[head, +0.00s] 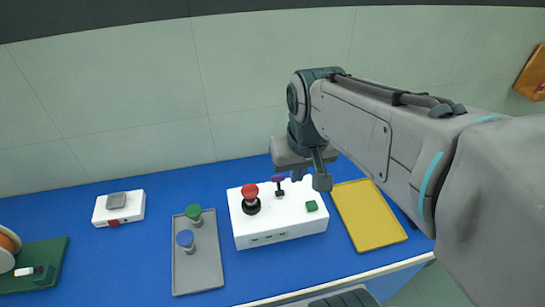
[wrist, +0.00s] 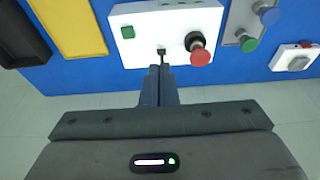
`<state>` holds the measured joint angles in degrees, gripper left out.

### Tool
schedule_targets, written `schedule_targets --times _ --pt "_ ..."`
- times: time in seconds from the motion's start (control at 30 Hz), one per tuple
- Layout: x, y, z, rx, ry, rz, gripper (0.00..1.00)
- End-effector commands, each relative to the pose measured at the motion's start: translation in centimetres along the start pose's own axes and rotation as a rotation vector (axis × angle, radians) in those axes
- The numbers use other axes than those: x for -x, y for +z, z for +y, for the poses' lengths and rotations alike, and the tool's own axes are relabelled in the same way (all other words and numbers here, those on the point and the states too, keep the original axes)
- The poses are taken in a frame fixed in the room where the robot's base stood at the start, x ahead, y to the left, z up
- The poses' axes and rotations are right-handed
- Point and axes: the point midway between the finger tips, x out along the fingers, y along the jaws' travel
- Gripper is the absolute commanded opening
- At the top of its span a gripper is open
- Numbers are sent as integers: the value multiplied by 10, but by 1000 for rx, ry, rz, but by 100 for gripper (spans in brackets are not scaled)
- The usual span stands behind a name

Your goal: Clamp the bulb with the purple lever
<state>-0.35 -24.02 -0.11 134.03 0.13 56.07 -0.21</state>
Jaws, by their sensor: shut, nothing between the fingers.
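The white box (head: 282,229) stands on the blue bench in the head view. A red round-topped bulb (head: 250,190) stands upright in a dark socket on it; it also shows in the wrist view (wrist: 201,57). The purple lever (head: 278,178) stands just right of the bulb. In the wrist view only the lever's dark base (wrist: 161,50) shows; the purple part cannot be made out. My gripper (head: 321,182) is shut and empty, to the right of the lever in the head view. In the wrist view its fingertips (wrist: 160,70) are together, in line with the lever base.
A green button (head: 312,206) is on the box. A grey tray (head: 198,272) with green (head: 193,211) and blue (head: 185,238) bulbs lies left. A yellow tray (head: 368,215) lies right. A white device (head: 118,207) and a green board (head: 50,255) with a spool are further left.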

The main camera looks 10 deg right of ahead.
Motion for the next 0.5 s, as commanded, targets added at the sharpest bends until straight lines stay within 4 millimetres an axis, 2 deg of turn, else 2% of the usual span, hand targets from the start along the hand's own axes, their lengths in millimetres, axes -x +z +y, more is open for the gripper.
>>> schedule_targets --times 0.03,0.27,0.5 --pt "-6 -13 0 -1 -1 -27 0" --pt "-22 -68 3 -6 -5 -132 0" --pt "-55 -121 4 -8 -5 -243 0"
